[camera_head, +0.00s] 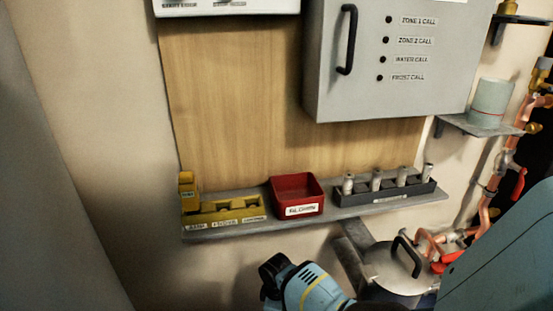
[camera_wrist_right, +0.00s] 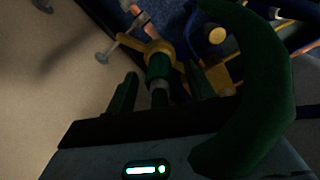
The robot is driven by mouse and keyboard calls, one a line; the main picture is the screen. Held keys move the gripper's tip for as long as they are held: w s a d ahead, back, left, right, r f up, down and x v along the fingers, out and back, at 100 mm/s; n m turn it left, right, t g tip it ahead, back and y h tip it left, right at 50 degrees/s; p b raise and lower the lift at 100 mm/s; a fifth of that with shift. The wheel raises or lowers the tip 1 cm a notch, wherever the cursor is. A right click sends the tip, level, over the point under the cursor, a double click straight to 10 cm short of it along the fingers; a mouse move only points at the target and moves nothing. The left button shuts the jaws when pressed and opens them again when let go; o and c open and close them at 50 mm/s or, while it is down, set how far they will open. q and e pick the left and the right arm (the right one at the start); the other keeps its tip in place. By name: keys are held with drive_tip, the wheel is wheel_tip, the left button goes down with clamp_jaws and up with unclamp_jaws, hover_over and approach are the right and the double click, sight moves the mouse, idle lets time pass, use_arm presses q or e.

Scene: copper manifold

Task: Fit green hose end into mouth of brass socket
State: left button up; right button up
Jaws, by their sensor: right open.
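In the right wrist view, my right gripper (camera_wrist_right: 162,88) is open, with one dark finger on each side of a short green and grey hose end (camera_wrist_right: 158,68). Clear gaps show between the fingers and this piece. The green end meets a brass socket (camera_wrist_right: 156,47) just beyond it. I cannot tell how deep it sits in the mouth. A thick green hose (camera_wrist_right: 275,85) curves in a wide arc along the right of this view. My left gripper is out of view. The head view shows neither the hose nor a gripper.
In the head view, a shelf (camera_head: 240,227) holds a yellow holder (camera_head: 222,213), a red bin (camera_head: 298,197) and a dark rack (camera_head: 385,193) of grey cylinders. A lidded pot (camera_head: 388,268) and copper pipes (camera_head: 495,185) with red handles stand at the right. A grey cabinet (camera_head: 440,80) hangs above.

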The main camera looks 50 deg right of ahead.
wheel_tip(320, 180, up, 7)
drive_tip(key=p, duration=0.3)
drive_tip(key=shift+r, duration=0.4)
drive_tip(key=shift+f, duration=0.1)
idle(0.4)
